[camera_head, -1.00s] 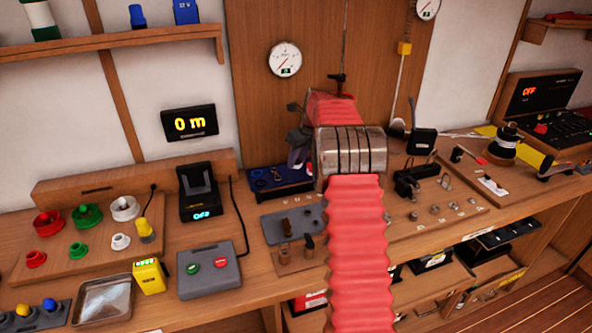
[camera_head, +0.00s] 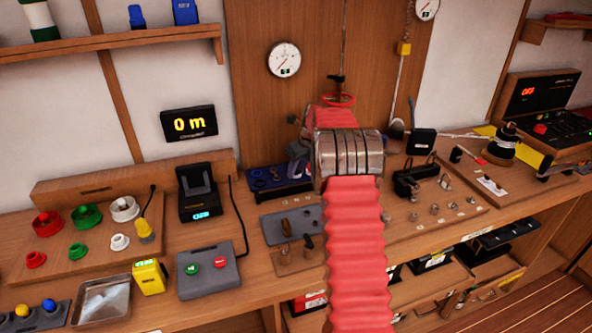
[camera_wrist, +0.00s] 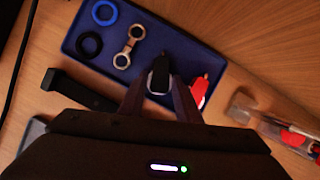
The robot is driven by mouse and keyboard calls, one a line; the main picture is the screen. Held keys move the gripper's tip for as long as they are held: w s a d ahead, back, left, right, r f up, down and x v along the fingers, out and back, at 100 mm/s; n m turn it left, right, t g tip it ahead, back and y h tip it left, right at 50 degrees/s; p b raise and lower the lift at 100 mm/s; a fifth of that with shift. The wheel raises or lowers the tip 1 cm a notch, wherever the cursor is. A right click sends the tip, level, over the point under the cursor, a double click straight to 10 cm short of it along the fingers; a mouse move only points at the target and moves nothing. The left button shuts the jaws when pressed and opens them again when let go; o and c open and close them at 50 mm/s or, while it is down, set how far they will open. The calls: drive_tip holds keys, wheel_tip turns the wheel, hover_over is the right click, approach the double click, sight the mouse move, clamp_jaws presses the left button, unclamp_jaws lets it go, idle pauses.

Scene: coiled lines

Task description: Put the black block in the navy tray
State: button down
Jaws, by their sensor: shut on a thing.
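The navy tray (camera_wrist: 190,38) fills the top of the wrist view. It also shows in the head view (camera_head: 262,188), partly behind my arm. My gripper (camera_wrist: 160,84) has its fingertips closed on a small black block (camera_wrist: 160,72) with pale edges, and in the picture the block overlaps the tray's lower part. I cannot tell whether the block touches the tray floor. In the tray lie a blue ring (camera_wrist: 104,12), a black ring (camera_wrist: 89,44), a metal link (camera_wrist: 129,46) and a red piece (camera_wrist: 200,88). In the head view my gripper (camera_head: 297,155) is partly hidden.
A dark bar (camera_wrist: 75,88) lies on the wooden bench left of my fingers. A clear container with red contents (camera_wrist: 275,130) lies at right. In the head view a grey plate (camera_head: 285,228) lies in front of the tray, and a black device (camera_head: 197,190) stands left.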

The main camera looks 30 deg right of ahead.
drive_tip(key=c, duration=1.6)
unclamp_jaws()
drive_tip(key=v, duration=1.2)
drive_tip(key=shift+r, duration=0.1)
